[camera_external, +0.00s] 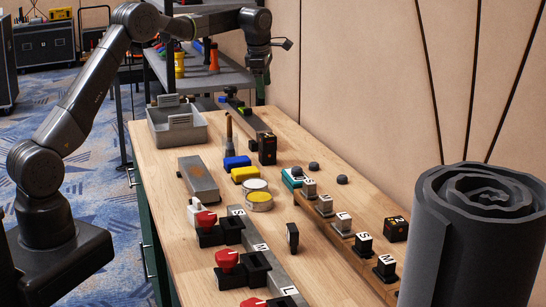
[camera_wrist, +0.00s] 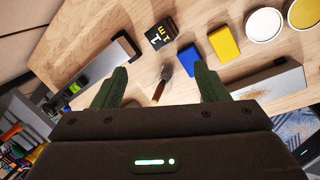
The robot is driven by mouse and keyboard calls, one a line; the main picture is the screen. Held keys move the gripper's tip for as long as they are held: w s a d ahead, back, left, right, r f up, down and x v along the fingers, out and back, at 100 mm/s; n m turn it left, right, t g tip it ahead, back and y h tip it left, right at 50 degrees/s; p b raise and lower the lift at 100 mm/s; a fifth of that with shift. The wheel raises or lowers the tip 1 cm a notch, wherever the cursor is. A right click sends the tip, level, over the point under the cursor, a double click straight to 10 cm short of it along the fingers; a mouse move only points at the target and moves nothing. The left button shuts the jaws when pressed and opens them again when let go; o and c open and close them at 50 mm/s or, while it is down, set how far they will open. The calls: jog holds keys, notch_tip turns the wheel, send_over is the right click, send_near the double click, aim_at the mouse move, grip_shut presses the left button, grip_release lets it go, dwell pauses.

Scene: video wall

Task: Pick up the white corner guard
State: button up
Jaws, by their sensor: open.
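A small white piece (camera_external: 194,212), which looks like the white corner guard, stands on the wooden table beside a black block with a red knob. Its exact shape is too small to tell. It does not show in the wrist view. My gripper (camera_external: 258,74) is high over the far end of the table, well away from the white piece. In the wrist view, my gripper (camera_wrist: 160,84) has its two green fingers apart, with nothing held. A brush-like tool with a wooden handle (camera_wrist: 159,90) shows below, between the fingers.
A grey bin (camera_external: 178,128) is at the far left of the table. A black box (camera_external: 266,148), blue and yellow blocks, round tins (camera_external: 259,200) and a grey bar (camera_external: 199,180) fill the middle. Labelled blocks line the right. A dark foam roll (camera_external: 470,245) stands at front right.

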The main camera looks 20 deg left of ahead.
jog(key=s+d+r+m+t+y+b, duration=0.1)
jog(key=s+d+r+m+t+b, duration=0.2)
jog(key=s+m, duration=0.6)
jog(key=s+r+m+t+b, duration=0.3)
jog(key=s+m+b, duration=0.25)
jog(key=m, duration=0.55)
jog(key=m+t+h+b, duration=0.7)
jog(key=m+b, duration=0.4)
jog(key=m, duration=2.2)
send_over(195, 206)
jog(key=a, duration=0.2)
notch_tip(195, 206, down, 4)
jog(key=s+a+f+m+h+b, duration=0.2)
jog(key=s+f+m+h+b, duration=0.25)
jog(key=m, duration=0.55)
jog(key=shift+m+g+y, duration=0.3)
jog(key=shift+g+y, duration=0.05)
jog(key=shift+g, duration=0.05)
jog(key=f, duration=0.6)
jog(key=f+p, duration=0.1)
jog(key=f, duration=0.5)
jog(key=s+f, duration=0.1)
jog(key=f, duration=0.5)
jog(key=shift+s+f, duration=0.1)
jog(key=shift+f, duration=1)
jog(key=shift+x, duration=3.75)
